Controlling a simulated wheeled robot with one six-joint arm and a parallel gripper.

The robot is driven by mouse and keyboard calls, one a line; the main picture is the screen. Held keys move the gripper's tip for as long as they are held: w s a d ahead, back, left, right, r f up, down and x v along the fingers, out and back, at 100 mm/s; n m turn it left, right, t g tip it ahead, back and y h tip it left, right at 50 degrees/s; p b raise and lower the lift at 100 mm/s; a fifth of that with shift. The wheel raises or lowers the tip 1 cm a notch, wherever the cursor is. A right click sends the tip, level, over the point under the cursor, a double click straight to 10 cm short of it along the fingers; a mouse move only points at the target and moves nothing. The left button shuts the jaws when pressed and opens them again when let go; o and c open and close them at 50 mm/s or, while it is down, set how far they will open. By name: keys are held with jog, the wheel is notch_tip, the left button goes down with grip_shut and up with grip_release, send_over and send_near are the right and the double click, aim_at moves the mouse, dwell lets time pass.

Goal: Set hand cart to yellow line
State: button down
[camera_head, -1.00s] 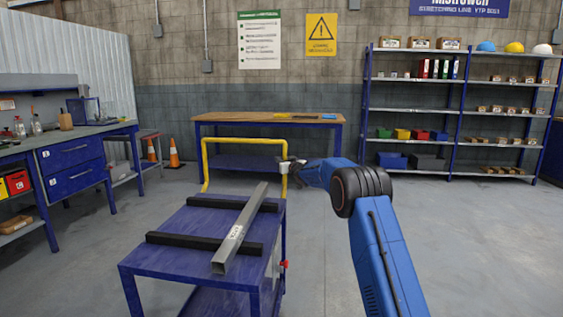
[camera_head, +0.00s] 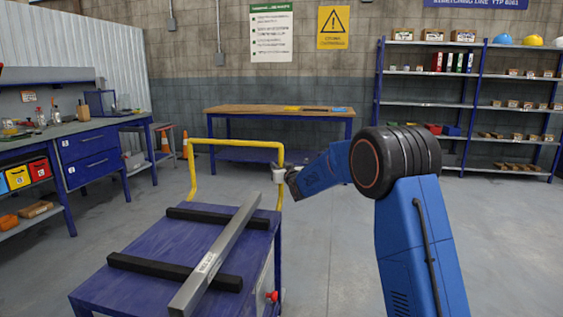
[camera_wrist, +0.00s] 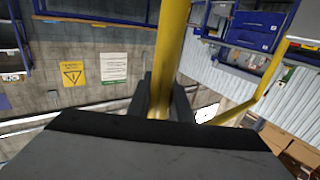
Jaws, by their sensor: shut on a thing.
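The hand cart (camera_head: 128,277) is blue with a yellow push handle (camera_head: 232,143) at its far end. A grey metal bar (camera_head: 222,250) lies across two black strips on its top. My gripper (camera_head: 279,174) is at the right upright of the handle. In the wrist view my gripper (camera_wrist: 160,104) has its two dark fingers on either side of the yellow tube (camera_wrist: 172,50), shut on it. A red knob (camera_head: 272,296) shows on the cart's right side. The cart's lower part is cut off by the picture edge. No yellow floor line is visible.
A wooden-topped table (camera_head: 280,110) stands at the back wall. Shelves (camera_head: 470,103) stand at the back right. Grey floor (camera_head: 330,225) lies open right of the cart.

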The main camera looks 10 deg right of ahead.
jog(key=s+a, duration=0.2)
jog(key=s, duration=0.5)
jog(key=s+a, duration=0.2)
jog(key=s, duration=0.5)
jog(key=shift+s+a, duration=0.25)
jog(key=shift+a, duration=0.1)
jog(key=c, duration=1.6)
grip_release()
jog(key=v, duration=1.7)
jog(key=shift+s+r, duration=0.1)
jog(key=shift+s, duration=0.1)
